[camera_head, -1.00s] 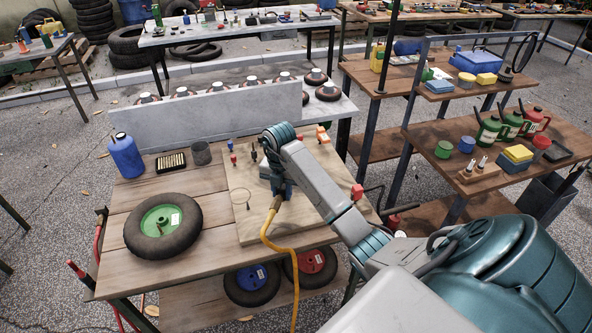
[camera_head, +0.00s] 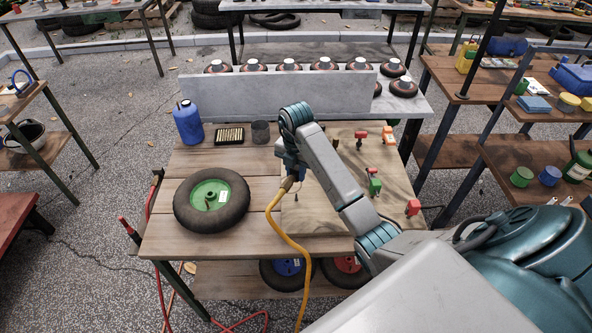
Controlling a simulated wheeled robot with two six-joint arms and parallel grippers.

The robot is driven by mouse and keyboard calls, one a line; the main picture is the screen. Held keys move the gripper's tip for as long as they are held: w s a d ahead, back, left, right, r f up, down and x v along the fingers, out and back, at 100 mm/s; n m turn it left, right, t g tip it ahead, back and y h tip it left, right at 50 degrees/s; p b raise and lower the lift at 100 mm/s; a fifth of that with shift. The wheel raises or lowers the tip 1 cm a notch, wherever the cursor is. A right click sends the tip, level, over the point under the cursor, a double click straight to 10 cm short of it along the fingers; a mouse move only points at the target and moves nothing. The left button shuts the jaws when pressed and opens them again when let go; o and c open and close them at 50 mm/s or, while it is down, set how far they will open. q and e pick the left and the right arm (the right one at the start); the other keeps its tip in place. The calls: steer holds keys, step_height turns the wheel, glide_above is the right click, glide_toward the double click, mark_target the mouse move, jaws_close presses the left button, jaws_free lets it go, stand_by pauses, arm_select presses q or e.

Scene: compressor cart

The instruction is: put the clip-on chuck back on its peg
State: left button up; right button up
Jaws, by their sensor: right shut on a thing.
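My right gripper (camera_head: 292,168) is at the left edge of the pale wooden board (camera_head: 320,215) on the cart top. It is shut on the end of the yellow hose (camera_head: 284,238), where a brass-coloured fitting (camera_head: 287,183) shows below the jaws. The chuck itself is mostly hidden by the gripper and wrist. The hose hangs down over the cart's front edge. Red, green and orange fittings (camera_head: 374,183) stand on the right part of the board. I cannot make out which peg is the chuck's; my arm covers much of the board. My left gripper is not in view.
A wheel with a green hub (camera_head: 211,201) lies on the cart's left. A blue bottle (camera_head: 187,122), a black tray (camera_head: 230,135) and a dark cup (camera_head: 260,132) stand behind it. A grey panel (camera_head: 280,97) closes the back. Bare planks lie between wheel and board.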

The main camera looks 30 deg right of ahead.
steer(key=shift+f+b, duration=1)
steer(key=shift+f, duration=0.4)
step_height(320, 180, down, 3)
steer(key=b, duration=0.3)
steer(key=shift+f+b, duration=1.1)
steer(key=shift+f, duration=0.05)
steer(key=o, duration=1)
steer(key=shift+r, duration=0.1)
steer(key=shift+r, duration=0.1)
